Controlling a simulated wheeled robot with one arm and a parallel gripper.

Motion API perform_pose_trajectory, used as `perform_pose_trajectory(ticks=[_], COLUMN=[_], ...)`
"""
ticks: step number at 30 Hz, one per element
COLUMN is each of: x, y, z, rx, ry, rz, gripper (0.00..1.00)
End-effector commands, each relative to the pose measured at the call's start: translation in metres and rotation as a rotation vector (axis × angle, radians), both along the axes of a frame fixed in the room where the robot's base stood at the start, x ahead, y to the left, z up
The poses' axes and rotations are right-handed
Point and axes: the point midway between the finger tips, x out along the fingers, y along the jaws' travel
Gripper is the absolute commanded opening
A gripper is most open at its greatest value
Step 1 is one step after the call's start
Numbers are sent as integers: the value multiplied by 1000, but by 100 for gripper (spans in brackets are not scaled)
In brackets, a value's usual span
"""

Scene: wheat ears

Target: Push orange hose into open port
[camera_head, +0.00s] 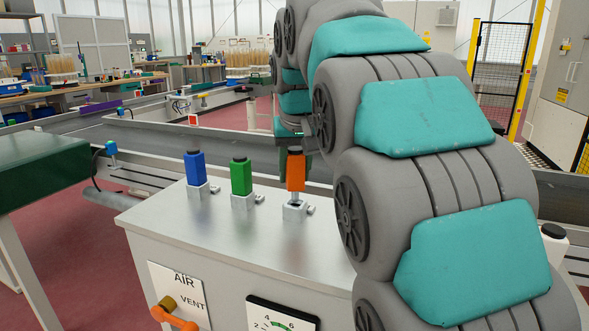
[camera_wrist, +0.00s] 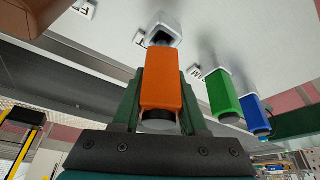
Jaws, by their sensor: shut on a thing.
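The orange hose connector (camera_head: 296,174) is upright above the open port (camera_head: 294,211) on the metal box top. My gripper (camera_head: 294,151) is shut on its upper part. In the wrist view the orange connector (camera_wrist: 162,82) sits between the green fingers of my gripper (camera_wrist: 162,100). Its lower end is lined up closely with the port (camera_wrist: 164,30), whose dark opening still shows in part. A narrow grey section shows between the orange body and the port block; I cannot tell whether the tip is inside.
A blue connector (camera_head: 195,168) and a green connector (camera_head: 241,177) stand upright in neighbouring ports to the left. The box top (camera_head: 262,238) is otherwise clear in front. A conveyor (camera_head: 130,135) runs behind. A dark green surface (camera_head: 40,176) is at the left.

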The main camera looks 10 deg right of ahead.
Motion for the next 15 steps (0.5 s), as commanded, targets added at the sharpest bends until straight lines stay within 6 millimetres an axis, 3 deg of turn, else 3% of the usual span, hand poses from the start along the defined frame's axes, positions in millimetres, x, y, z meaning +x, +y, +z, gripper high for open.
perform_pose_trajectory(ticks=[15], x=[0], y=[0], z=[-14], rx=[0], ry=[-2], rz=[0], gripper=[0])
